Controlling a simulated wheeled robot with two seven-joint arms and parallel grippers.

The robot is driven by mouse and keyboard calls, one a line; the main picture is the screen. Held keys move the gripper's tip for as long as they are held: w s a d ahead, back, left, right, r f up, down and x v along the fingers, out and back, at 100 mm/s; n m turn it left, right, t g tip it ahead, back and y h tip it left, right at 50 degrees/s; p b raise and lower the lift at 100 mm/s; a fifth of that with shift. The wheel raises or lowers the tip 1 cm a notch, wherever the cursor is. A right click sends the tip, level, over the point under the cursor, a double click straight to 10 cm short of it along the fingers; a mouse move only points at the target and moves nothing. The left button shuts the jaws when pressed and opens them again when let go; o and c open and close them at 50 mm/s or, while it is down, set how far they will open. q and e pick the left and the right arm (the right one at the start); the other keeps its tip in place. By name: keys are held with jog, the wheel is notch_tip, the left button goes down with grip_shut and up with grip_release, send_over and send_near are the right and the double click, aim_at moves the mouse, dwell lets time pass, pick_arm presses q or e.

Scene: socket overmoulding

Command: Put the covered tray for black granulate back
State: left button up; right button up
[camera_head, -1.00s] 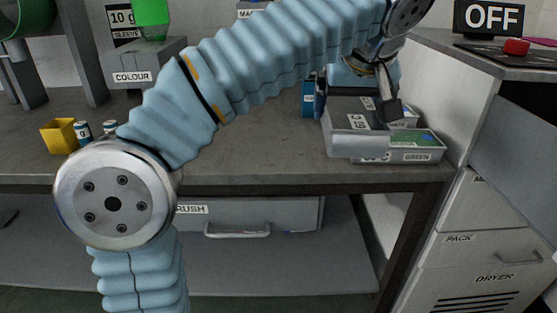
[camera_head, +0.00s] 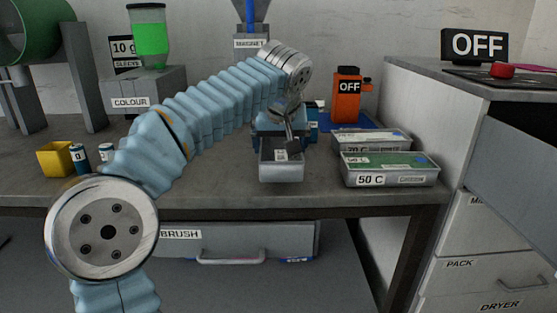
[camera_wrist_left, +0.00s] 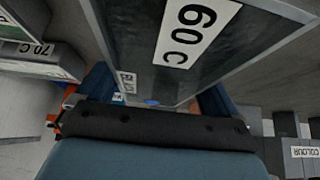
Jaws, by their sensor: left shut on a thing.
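My left gripper (camera_head: 290,143) is shut on a grey metal tray (camera_head: 281,171) near the front of the bench, left of the other trays. In the head view its front wall and a small white label show, but the label is too small to read. In the left wrist view the held tray (camera_wrist_left: 225,62) fills the upper middle, with a large "60 C" label on a dark grey face. I cannot tell whether this face is a cover, what is inside, or whether the tray touches the bench. My right gripper is not in view.
A tray with a green top (camera_head: 388,161), labelled "50 C", stands at the right, with another tray (camera_head: 371,141) behind it. An orange device (camera_head: 347,97) marked "OFF" stands further back. A yellow container (camera_head: 54,160) is far left. The bench between is largely clear.

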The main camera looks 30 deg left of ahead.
pick_arm(q)
jog(key=f, duration=0.2)
jog(key=shift+w+a+f+b, duration=0.15)
jog(key=shift+a+f+b, duration=0.15)
jog(key=shift+f+b, duration=0.1)
jog(key=shift+f, duration=0.45)
jog(key=o, duration=1.2)
jog(key=p+v, duration=0.2)
jog(key=v, duration=1)
jog(key=shift+d, duration=0.1)
